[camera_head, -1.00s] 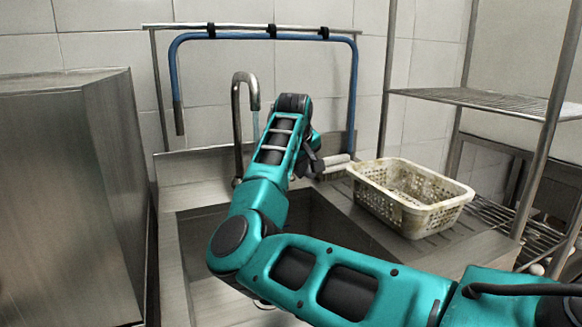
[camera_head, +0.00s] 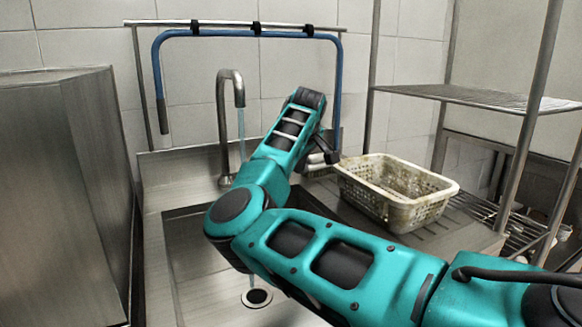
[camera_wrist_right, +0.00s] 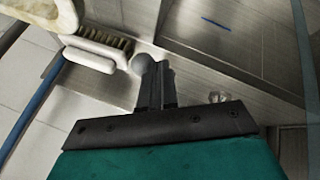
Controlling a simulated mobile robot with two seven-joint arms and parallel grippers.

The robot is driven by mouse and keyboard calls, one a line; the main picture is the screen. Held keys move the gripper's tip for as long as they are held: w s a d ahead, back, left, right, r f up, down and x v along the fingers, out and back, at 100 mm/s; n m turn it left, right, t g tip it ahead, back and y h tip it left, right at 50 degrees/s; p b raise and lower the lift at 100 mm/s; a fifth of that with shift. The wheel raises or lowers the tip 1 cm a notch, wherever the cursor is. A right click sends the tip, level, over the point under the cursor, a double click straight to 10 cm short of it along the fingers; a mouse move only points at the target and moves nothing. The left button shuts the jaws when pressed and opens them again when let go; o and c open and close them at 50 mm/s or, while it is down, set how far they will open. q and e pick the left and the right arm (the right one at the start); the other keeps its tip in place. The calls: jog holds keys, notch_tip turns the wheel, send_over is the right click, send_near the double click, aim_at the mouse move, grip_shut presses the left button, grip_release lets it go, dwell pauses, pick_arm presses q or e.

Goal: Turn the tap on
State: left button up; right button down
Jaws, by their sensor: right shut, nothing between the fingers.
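The curved metal tap (camera_head: 222,110) stands at the back of the sink (camera_head: 185,250). A thin bluish stream of water (camera_head: 241,135) falls from its spout toward the drain. My right gripper (camera_head: 331,156) is to the right of the tap, mostly behind my forearm. In the right wrist view my right gripper (camera_wrist_right: 155,85) is shut and empty. A round grey knob (camera_wrist_right: 143,65) shows at its fingertips; I cannot tell whether they touch. The tap's handle is not clear in the head view. My left gripper is not in view.
A white perforated basket (camera_head: 405,214) stands on the drainboard right of the sink. A brush (camera_wrist_right: 95,50) lies near the gripper. A blue hose (camera_head: 250,33) hangs on a rail behind. A metal cabinet (camera_head: 60,200) is at left, a wire shelf (camera_head: 470,97) at right.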

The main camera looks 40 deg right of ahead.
aim_at(307, 165)
jog(key=d+n, duration=0.1)
jog(key=d+n+y, duration=0.1)
jog(key=d, duration=0.1)
jog(key=shift+s+d+r+n+t, duration=0.1)
jog(key=shift+s+d+n+t, duration=0.1)
jog(key=shift+n+t, duration=0.2)
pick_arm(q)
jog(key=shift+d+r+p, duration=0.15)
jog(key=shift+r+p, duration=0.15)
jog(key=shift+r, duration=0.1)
pick_arm(e)
jog(key=shift+w+d, duration=0.1)
jog(key=shift+d, duration=0.75)
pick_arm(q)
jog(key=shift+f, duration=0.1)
